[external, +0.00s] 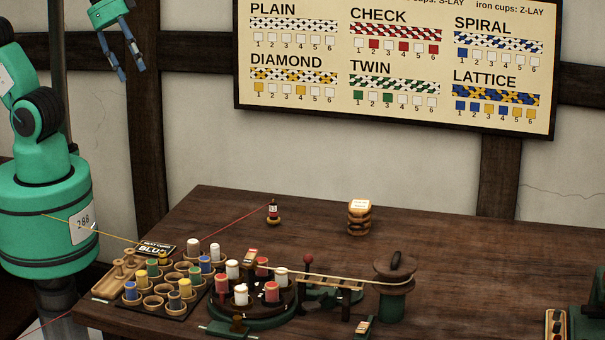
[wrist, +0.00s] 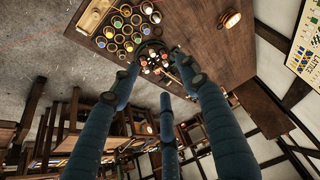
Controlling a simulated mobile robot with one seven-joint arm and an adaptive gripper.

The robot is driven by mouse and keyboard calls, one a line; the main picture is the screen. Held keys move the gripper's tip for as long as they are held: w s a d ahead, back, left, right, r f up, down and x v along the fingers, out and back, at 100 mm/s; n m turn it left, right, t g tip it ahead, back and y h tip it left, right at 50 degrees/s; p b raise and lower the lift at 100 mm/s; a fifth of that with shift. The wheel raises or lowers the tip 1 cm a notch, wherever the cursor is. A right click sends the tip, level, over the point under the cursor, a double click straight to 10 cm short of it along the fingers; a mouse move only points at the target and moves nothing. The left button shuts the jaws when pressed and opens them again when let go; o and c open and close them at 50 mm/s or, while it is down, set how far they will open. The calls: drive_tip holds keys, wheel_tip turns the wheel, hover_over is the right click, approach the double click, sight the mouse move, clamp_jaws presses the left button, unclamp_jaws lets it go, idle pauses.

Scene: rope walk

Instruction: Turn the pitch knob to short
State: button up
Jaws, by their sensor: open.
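I cannot tell for sure which part is the pitch knob. A small dark knob stands on a green plate (external: 228,328) at the front edge of the round rope machine (external: 262,315). A small labelled block (external: 363,327) lies at the table's front, right of the machine. Their lettering is too small to read. My gripper (external: 128,70) is open and empty, high at the upper left, well apart from the table. In the wrist view its blue fingers (wrist: 157,60) spread apart, with the machine far beyond them.
Bobbins and cups stand on a tray (external: 185,312) left of the machine. A red-topped lever (external: 308,259) and a spool (external: 395,290) stand to its right. A striped stack (external: 359,218) and small bobbin (external: 273,211) are behind. A pattern board (external: 400,70) hangs on the wall.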

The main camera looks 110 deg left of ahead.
drive_tip(key=w+d+f+g+p, duration=0.1)
drive_tip(key=w+p, duration=0.2)
drive_tip(key=w, duration=1.4)
drive_tip(key=w+d+f+g+p, duration=0.1)
drive_tip(key=w+g+p, duration=0.15)
drive_tip(key=w, duration=1.45)
drive_tip(key=w+f+p, duration=0.2)
drive_tip(key=w+f, duration=0.5)
drive_tip(key=f, duration=0.3)
drive_tip(key=w+d+f+g+p, duration=0.1)
drive_tip(key=w+f+p, duration=0.1)
drive_tip(key=w+f, duration=0.5)
drive_tip(key=w+d+f+g+p, duration=0.1)
drive_tip(key=w+f, duration=0.6)
drive_tip(key=f, duration=0.7)
drive_tip(key=shift+w+d+p, duration=0.15)
drive_tip(key=shift+d+p, duration=0.05)
drive_tip(key=shift+p, duration=0.7)
drive_tip(key=shift+f, duration=0.25)
drive_tip(key=shift+f+p, duration=0.6)
drive_tip(key=shift+f, duration=6.1)
